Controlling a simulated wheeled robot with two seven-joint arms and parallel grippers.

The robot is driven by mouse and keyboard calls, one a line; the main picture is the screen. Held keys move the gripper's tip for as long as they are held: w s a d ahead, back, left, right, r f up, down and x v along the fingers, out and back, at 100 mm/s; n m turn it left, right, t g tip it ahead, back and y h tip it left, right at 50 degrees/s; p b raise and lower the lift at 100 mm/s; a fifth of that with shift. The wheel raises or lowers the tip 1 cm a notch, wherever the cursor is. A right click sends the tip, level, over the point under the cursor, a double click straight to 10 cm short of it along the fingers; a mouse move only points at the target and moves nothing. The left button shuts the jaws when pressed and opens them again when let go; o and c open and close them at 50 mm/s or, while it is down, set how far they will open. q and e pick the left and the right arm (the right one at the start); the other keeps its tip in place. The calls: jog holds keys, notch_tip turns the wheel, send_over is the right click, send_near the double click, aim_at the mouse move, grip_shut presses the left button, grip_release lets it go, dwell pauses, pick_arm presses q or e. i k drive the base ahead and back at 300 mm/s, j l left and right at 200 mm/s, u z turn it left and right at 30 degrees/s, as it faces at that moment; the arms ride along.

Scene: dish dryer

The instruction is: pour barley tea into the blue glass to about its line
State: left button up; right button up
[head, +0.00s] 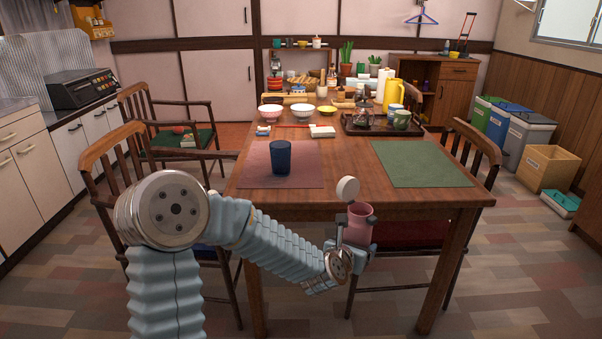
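The blue glass (281,160) stands upright on the pink placemat (253,177) at the left of the table's near part. No line on it and no contents can be made out. My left gripper (356,229) is at the table's near edge, right of the glass and apart from it. It is shut on a pink container (359,227), held roughly upright. A round white piece (347,189) shows just above the container, perhaps its lid. What is inside the container cannot be seen. My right gripper is not in view.
A green placemat (421,164) lies bare on the right. Bowls and a white box (322,132) lie behind the pink mat. Chairs stand on both sides.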

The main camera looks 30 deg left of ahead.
aim_at(280, 150)
jog(key=u, duration=1.3)
